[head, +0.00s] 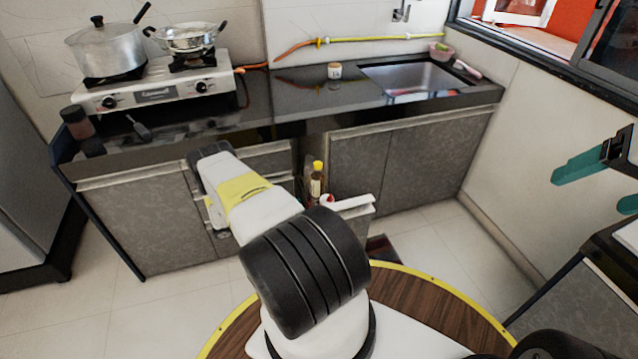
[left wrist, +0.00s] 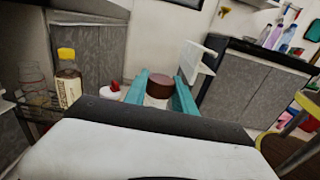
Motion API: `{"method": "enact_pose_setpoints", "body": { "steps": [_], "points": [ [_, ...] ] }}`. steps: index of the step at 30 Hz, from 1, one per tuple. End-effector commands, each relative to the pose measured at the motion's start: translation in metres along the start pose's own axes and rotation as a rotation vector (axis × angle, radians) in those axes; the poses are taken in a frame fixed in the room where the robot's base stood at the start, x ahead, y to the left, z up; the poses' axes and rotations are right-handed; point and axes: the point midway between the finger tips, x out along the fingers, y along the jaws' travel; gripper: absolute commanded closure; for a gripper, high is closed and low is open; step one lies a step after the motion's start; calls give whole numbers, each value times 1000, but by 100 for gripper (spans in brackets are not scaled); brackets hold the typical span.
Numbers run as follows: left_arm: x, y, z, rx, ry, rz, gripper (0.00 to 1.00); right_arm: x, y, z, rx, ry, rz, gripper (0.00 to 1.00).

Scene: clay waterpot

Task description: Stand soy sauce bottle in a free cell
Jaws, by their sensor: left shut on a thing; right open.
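In the left wrist view, my left gripper (left wrist: 160,92) has its two teal fingers on either side of a brown-capped bottle, which I take to be the soy sauce bottle (left wrist: 159,88). The bottle's lower part is hidden by my wrist. Free cells cannot be made out. In the head view my left gripper is hidden. My right gripper (head: 602,186) is open and empty at the right edge.
A white panel (head: 354,201) stands out beside the rack, and a red-and-white cap (head: 327,199) shows next to it. The counter (head: 290,105) carries a stove (head: 155,92) with two pots, a small jar (head: 334,71) and a sink (head: 412,78). Floor at left is clear.

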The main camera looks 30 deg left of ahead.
Motion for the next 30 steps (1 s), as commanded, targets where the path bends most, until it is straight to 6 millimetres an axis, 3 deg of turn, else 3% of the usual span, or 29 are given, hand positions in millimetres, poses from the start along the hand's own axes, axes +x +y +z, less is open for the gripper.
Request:
{"method": "enact_pose_setpoints", "body": {
  "steps": [30],
  "points": [
    [78, 0, 1, 1, -2, -2, 100, 0, 0, 0, 0, 0, 0, 23]
  ]
}}
